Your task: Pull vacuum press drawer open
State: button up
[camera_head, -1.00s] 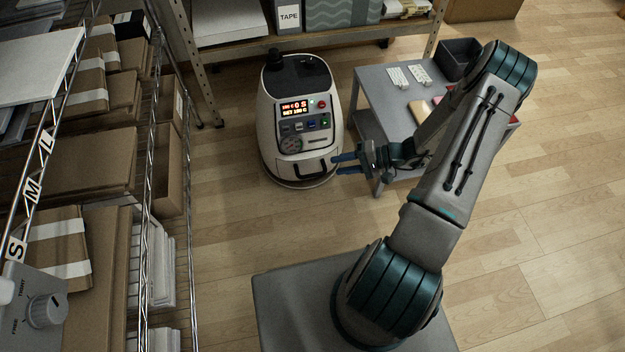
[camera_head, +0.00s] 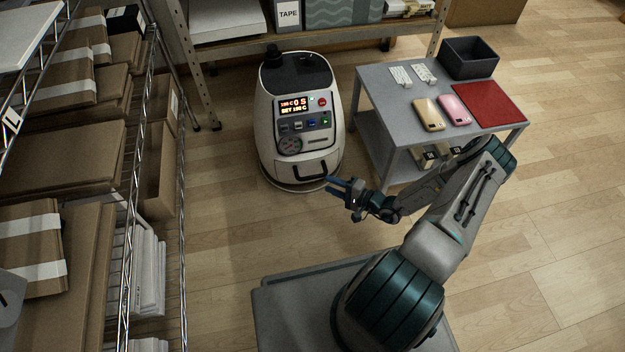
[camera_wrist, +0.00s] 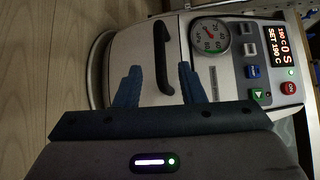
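The vacuum press (camera_head: 299,120) is a white rounded machine with a lit red display, standing on the floor. Its drawer front is low on the machine and has a dark handle (camera_head: 310,170); the drawer looks closed. My gripper (camera_head: 335,184) is open, just in front of the press and slightly right of and below the handle. In the wrist view the black handle (camera_wrist: 163,58) lies ahead, between the lines of the two blue fingers (camera_wrist: 158,86). The fingers appear apart from it, with nothing between them.
A grey side table (camera_head: 388,117) right of the press holds two phones, a red mat (camera_head: 487,104) and a dark bin (camera_head: 468,57). A wire rack with cardboard (camera_head: 70,160) stands on the left. A shelf is behind the press. Floor in front is clear.

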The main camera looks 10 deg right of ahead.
aim_at(313, 176)
jog(key=shift+b+x, duration=1.3)
jog(key=shift+x, duration=2.8)
jog(key=shift+c, duration=0.4)
grip_shut()
